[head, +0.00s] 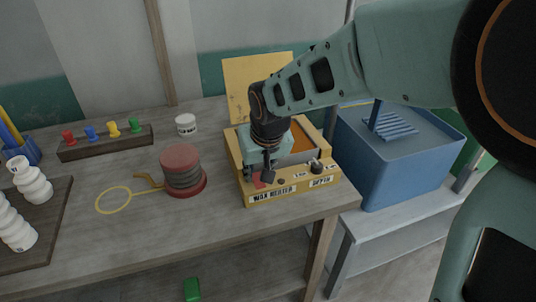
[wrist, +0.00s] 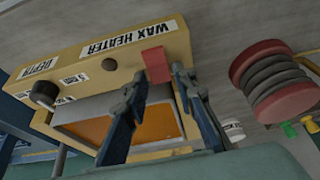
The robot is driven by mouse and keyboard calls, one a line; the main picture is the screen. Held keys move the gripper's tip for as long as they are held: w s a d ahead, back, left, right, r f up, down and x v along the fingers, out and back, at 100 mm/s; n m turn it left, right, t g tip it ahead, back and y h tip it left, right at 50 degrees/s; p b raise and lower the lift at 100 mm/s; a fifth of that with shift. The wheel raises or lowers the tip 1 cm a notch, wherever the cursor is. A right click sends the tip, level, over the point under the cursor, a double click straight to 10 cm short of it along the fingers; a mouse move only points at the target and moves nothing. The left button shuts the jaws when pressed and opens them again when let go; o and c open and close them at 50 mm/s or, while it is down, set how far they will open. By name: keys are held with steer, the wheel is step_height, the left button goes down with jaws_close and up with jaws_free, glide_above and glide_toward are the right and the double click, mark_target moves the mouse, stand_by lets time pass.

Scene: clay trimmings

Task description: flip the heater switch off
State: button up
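The yellow wax heater (head: 262,197) stands near the table's right front corner, its lid raised at the back. In the wrist view the heater front (wrist: 85,60) appears upside down, with the "WAX HEATER" label. Its red switch (wrist: 156,65) is on the front panel beside that label; it is partly hidden by my gripper in the head view. My gripper (wrist: 158,76) is open and empty, with a fingertip on each side of the red switch, close to it. Contact cannot be told. The switch's on or off position is not clear.
A dark knob (head: 316,167) sits by the "DEPTH" label on the heater's right. A red-capped spool-like stack (head: 182,170) and yellow loop tool (head: 115,199) lie left. A white jar (head: 185,124) stands behind. A blue bin (head: 395,165) is close on the right.

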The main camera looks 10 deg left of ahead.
steer(key=shift+o, duration=0.9)
